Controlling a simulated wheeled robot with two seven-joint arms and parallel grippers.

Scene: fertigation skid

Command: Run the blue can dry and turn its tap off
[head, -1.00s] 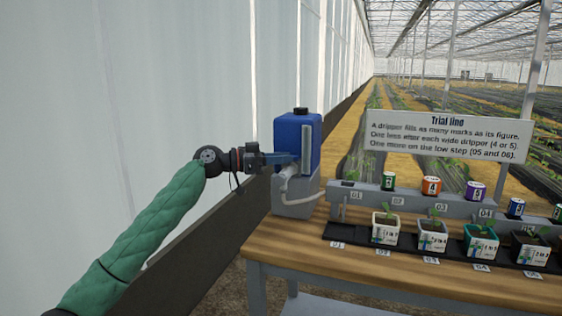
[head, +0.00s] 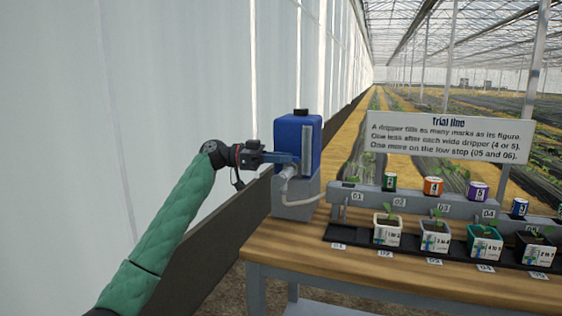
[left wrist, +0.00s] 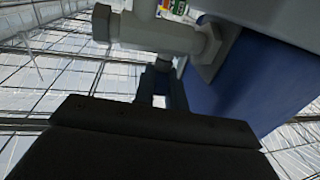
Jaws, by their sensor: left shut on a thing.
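The blue can (head: 288,130) stands upright on a grey stand (head: 297,207) at the left end of the bench, with a pale vertical strip on its face. Its grey tap (head: 288,172) is on the front, with a pale hose below. My left gripper (head: 288,158) reaches in from the left and is shut at the tap's handle, which the jaws mostly hide. In the left wrist view the dark fingers (left wrist: 160,92) lie just below the grey tap pipe (left wrist: 160,36), beside the blue can wall (left wrist: 235,85). I cannot tell the can's liquid level. My right gripper is out of view.
A grey rail (head: 375,199) with coloured numbered caps runs right from the can. Several potted seedlings stand on a black tray (head: 360,238) on the wooden bench (head: 300,248). A "Trial line" sign (head: 450,137) stands behind. A pale wall rises at the left.

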